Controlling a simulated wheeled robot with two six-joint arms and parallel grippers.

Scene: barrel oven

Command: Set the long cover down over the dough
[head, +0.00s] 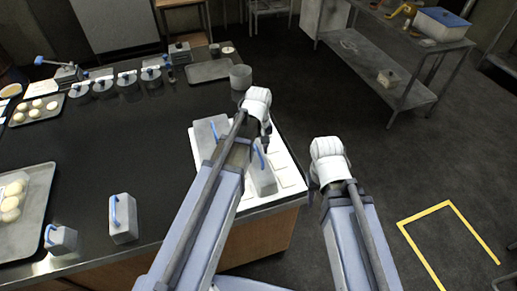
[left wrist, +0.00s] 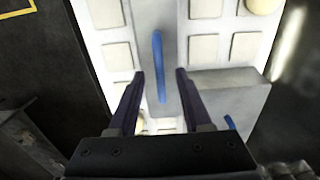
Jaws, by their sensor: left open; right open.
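The long grey cover with a blue handle (left wrist: 158,60) is on the white board of pale squares (head: 286,174). In the head view the cover (head: 264,181) is partly behind my left arm. My left gripper (left wrist: 158,88) is open, with its fingertips on either side of the blue handle and not closed on it; in the head view it points down over the cover. Dough (left wrist: 262,5) shows at the top of the wrist view; I cannot tell what lies under the cover. My right gripper (head: 311,196) is open off the counter's right edge, mostly hidden by its wrist.
A second grey cover (head: 207,134) stands beside the long one and shows in the wrist view (left wrist: 225,92). Two small covers (head: 123,218) (head: 61,240) stand on the dark counter (head: 160,150). A dough tray (head: 38,190) is at left. Round lidded pots line the back.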

